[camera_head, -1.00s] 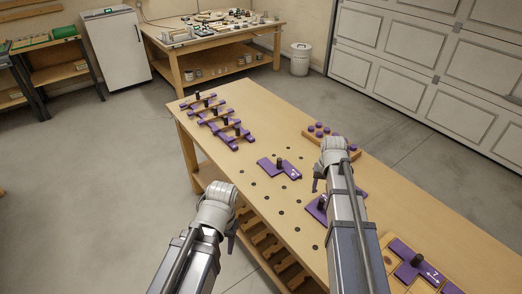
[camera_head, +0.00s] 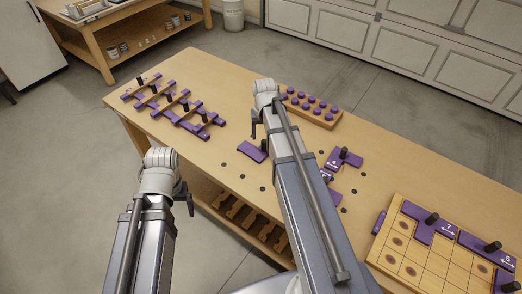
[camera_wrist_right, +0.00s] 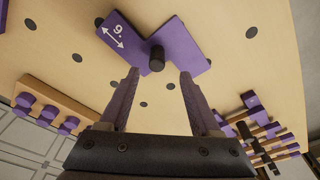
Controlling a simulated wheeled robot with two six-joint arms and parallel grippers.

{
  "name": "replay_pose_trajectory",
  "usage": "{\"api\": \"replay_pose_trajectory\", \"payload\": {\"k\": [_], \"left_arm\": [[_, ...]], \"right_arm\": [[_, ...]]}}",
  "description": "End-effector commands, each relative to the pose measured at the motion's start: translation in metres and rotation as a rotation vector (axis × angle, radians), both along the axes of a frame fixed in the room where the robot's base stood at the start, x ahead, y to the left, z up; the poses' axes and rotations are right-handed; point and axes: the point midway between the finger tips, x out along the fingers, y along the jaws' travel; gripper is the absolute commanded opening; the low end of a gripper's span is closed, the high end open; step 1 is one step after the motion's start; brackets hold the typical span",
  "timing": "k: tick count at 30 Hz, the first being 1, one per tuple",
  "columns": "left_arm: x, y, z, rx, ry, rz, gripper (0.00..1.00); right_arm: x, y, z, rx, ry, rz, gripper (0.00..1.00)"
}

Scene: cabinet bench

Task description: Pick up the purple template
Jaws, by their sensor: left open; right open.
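The purple template (camera_wrist_right: 152,45) with a white arrow and number, perhaps a 6, lies flat on the bench in the right wrist view. Its black knob (camera_wrist_right: 157,60) stands just beyond and between the fingertips of my open right gripper (camera_wrist_right: 160,73). No grip on the knob shows. In the head view this template (camera_head: 250,151) is partly hidden by my right arm, and the right gripper (camera_head: 254,130) is mostly hidden. My left gripper (camera_head: 187,198) is beside the bench's front edge, away from the templates; its fingers show only edge-on.
Another purple template (camera_head: 345,160) lies right of my right arm, with one partly hidden near it. A wooden grid board (camera_head: 410,262) holding purple templates stands at right. A rack (camera_head: 180,105) is at left and a peg block (camera_head: 318,112) behind. The bench front is clear.

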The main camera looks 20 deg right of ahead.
Motion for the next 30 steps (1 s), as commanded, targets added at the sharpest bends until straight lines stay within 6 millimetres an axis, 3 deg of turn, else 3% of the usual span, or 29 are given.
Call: {"api": "replay_pose_trajectory", "payload": {"k": [3, 11, 24, 30], "left_arm": [[0.0, 0.0, -0.015, 0.0, 0.0, 0.0, 0.88], [0.0, 0.0, -0.018, 0.0, 0.0, 0.0, 0.88], [0.0, 0.0, -0.065, 0.0, 0.0, 0.0, 0.88], [0.0, 0.0, -0.065, 0.0, 0.0, 0.0, 0.88]], "right_arm": [[0.002, -0.001, -0.015, 0.0, 0.0, 0.0, 0.64], [0.002, -0.001, -0.018, 0.0, 0.0, 0.0, 0.64], [0.004, -0.006, -0.065, 0.0, 0.0, 0.0, 0.64], [0.005, -0.006, -0.065, 0.0, 0.0, 0.0, 0.64]]}}
